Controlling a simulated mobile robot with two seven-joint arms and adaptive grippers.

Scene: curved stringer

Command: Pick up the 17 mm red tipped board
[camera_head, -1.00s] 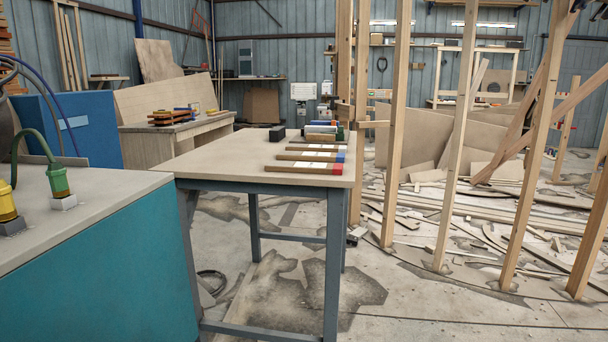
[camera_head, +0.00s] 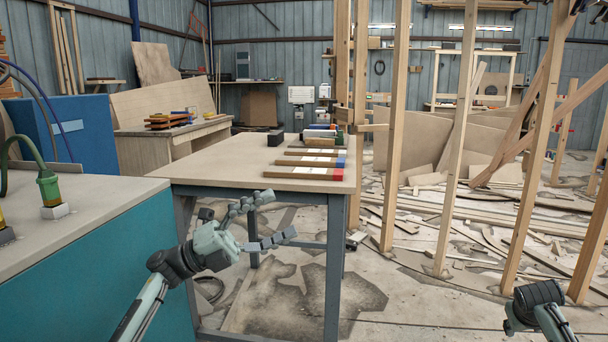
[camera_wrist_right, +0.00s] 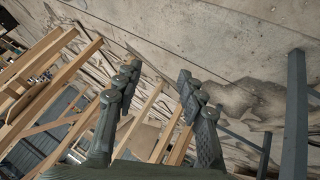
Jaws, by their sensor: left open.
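The red tipped board (camera_head: 302,173) lies flat on the table (camera_head: 215,170), nearest the front edge. Its red end is at the right, by the table's right edge, and a pale label is on its top; the size cannot be read. My left gripper (camera_head: 280,214) is open and empty, in front of the table and below its top, apart from the board. My right gripper (camera_wrist_right: 158,75) shows in the right wrist view with its fingers apart and nothing between them. The board is not seen in that view.
A blue tipped board (camera_head: 312,161) lies just behind the red one, with other boards and small dark blocks further back. A teal cabinet (camera_head: 100,265) stands at left. Upright wooden posts (camera_head: 455,150) stand at right. The table's left half is clear.

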